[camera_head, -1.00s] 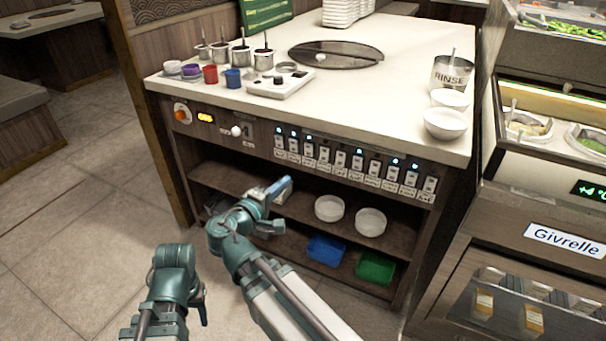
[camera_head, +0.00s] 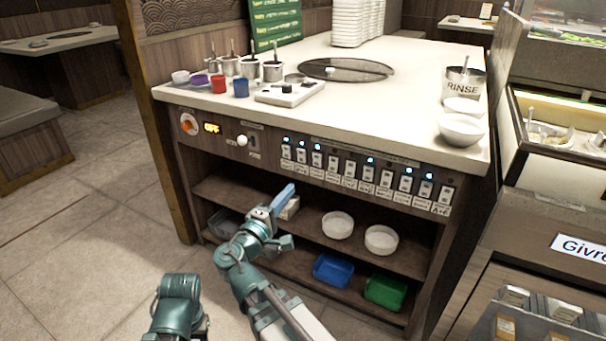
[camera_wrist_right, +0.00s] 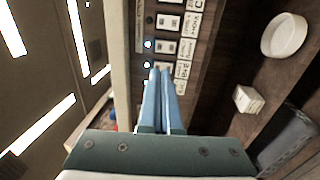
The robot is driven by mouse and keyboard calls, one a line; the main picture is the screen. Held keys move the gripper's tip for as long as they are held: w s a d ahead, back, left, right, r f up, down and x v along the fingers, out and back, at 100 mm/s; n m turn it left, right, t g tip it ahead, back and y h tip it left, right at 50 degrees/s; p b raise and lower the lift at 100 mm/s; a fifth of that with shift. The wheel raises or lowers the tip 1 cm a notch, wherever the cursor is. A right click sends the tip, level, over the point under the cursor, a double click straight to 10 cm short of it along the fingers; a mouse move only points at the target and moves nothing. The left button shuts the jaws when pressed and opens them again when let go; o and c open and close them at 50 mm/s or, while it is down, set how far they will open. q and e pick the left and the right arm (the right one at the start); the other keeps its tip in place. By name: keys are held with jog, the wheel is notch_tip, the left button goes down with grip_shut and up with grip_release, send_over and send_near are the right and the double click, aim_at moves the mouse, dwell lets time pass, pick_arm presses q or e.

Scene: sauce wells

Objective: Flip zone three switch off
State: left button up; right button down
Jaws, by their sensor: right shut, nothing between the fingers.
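A row of white rocker switches (camera_head: 349,171) runs along the counter's front panel, with small blue lights above several of them. The third switch from the left (camera_head: 317,161) has a lit blue light above it. The labels are too small to read, so I cannot tell which is zone three. My right gripper (camera_head: 283,195) is shut and empty, below and left of the row. In the right wrist view its blue fingers (camera_wrist_right: 160,92) lie together, overlapping the end of the row near a switch (camera_wrist_right: 164,69). My left arm shows at the bottom; its gripper (camera_head: 203,328) is largely hidden.
An orange knob (camera_head: 188,124), a display (camera_head: 212,128) reading OFF and a white round knob (camera_head: 242,141) sit left of the switches. Shelves below hold white bowls (camera_head: 338,225), a blue tray (camera_head: 333,270) and a green tray (camera_head: 385,291). Open floor lies left.

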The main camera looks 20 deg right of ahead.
pick_arm(q)
jog(key=shift+r+p, duration=0.8)
pick_arm(e)
jog(key=x, duration=1.3)
jog(key=shift+w+d+r, duration=0.1)
jog(key=shift+d, duration=0.2)
pick_arm(q)
jog(key=shift+r, duration=0.1)
pick_arm(e)
jog(key=shift+w+d+r, duration=0.1)
jog(key=shift+d, duration=0.05)
jog(key=shift+s+a, duration=0.3)
jog(key=shift+s, duration=0.1)
pick_arm(q)
jog(key=shift+s+a+r+p, duration=0.15)
jog(key=shift+a+r+p, duration=0.75)
jog(key=shift+a+p, duration=0.1)
pick_arm(e)
send_near(316, 156)
jog(key=s+a+r, duration=0.2)
jog(key=s+a, duration=0.2)
jog(key=a, duration=0.1)
jog(key=shift+a+r, duration=0.2)
jog(key=shift+a, duration=0.05)
